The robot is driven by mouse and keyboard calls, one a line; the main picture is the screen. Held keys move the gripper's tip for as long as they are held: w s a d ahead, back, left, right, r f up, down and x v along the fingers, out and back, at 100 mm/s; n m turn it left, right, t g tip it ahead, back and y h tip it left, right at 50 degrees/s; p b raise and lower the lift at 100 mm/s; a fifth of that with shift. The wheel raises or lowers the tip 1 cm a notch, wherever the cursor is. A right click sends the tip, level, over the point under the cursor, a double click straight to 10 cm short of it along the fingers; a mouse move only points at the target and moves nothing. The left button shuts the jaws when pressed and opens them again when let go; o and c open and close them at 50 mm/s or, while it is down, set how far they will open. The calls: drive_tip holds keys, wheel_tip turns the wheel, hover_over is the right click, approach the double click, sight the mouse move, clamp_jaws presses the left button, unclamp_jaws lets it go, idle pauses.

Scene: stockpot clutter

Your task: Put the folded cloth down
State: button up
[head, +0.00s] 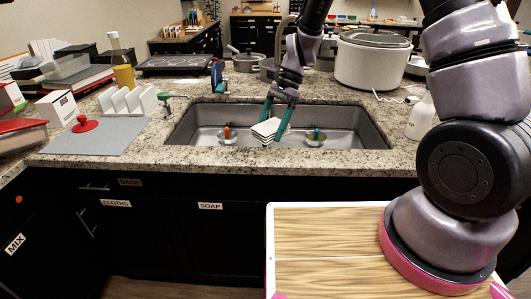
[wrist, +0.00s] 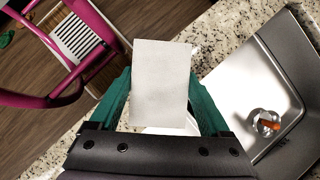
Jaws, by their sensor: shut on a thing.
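The folded cloth (head: 265,129) is a small white stack of layers. In the head view it shows over the sink (head: 180,134), near its front edge. My gripper (head: 276,124) is shut on it, with a teal finger on either side. In the wrist view the cloth (wrist: 160,85) is a pale rectangle between the teal fingers (wrist: 160,105). How high the cloth is above the sink or counter edge is hard to tell.
A grey mat (head: 95,139) with a red lid (head: 85,124) lies at left. A white cooker (head: 371,62) stands behind. A spray bottle (head: 421,115) is at right.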

sight(266, 159)
drive_tip(key=shift+f, duration=3.6)
drive_tip(key=shift+f, duration=0.15)
drive_tip(key=o, duration=1)
drive_tip(key=v, duration=1.3)
drive_tip(key=s+d+r+n+t, duration=0.1)
drive_tip(key=s+d+r+t, duration=0.1)
drive_tip(key=d+r, duration=0.45)
drive_tip(key=s+d+r+n+t, duration=0.2)
drive_tip(key=d+r+t, duration=0.1)
drive_tip(key=r, duration=0.7)
drive_tip(key=s+d+r+t, duration=0.2)
drive_tip(key=s+d+r, duration=0.1)
drive_tip(key=s, duration=0.1)
drive_tip(key=s+d+r+n+t+h, duration=0.1)
drive_tip(key=s+d+r+t, duration=0.1)
drive_tip(key=s+d+r, duration=0.1)
drive_tip(key=s+d+r+n+t+h, duration=0.1)
drive_tip(key=s+d+r+t, duration=0.1)
drive_tip(key=s+d+r, duration=0.1)
drive_tip(key=shift+s+d+r, duration=0.1)
drive_tip(key=shift+s+r, duration=0.15)
drive_tip(key=shift+s, duration=0.4)
drive_tip(key=shift+s+d+r, duration=0.1)
drive_tip(key=shift+s+r, duration=0.1)
drive_tip(key=shift+s, duration=0.4)
